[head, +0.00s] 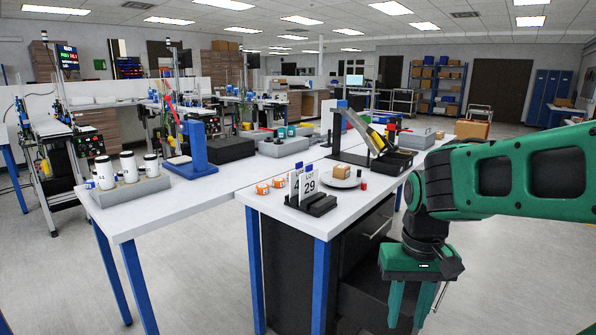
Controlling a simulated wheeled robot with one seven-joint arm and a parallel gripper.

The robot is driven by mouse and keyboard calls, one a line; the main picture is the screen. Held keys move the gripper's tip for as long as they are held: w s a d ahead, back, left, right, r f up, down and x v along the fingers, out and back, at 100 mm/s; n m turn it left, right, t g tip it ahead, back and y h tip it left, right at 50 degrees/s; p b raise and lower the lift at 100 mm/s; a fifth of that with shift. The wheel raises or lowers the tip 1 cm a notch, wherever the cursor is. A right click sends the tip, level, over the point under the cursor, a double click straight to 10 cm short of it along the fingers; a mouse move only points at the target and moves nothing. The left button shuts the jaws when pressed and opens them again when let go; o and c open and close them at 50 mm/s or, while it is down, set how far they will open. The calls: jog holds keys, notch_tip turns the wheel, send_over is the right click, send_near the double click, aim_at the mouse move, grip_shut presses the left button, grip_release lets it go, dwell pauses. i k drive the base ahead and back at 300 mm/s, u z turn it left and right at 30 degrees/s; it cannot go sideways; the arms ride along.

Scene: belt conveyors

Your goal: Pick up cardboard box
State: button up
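A small brown cardboard box (341,170) sits on a round grey plate (345,183) on the near white workbench (268,198). A larger cardboard box (472,129) stands farther back on the right. My green gripper (411,305) hangs at the right, in front of the bench's drawer side, with its fingers pointing down. It is open, with a gap between the fingers and nothing visible in it. In the picture it is below and to the right of the small box, and not touching it.
Number cards (309,184) in a black holder, orange rolls (277,182) and a small red bottle (364,186) stand near the plate. A tilted device (371,139) rises behind it. White jars (129,166) stand at left. Grey floor (200,285) is open at front left.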

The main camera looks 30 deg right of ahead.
aim_at(340, 171)
jog(key=z, duration=0.15)
jog(key=i, duration=1.25)
jog(key=z, duration=0.75)
jog(key=i, duration=0.5)
jog(key=z, duration=0.25)
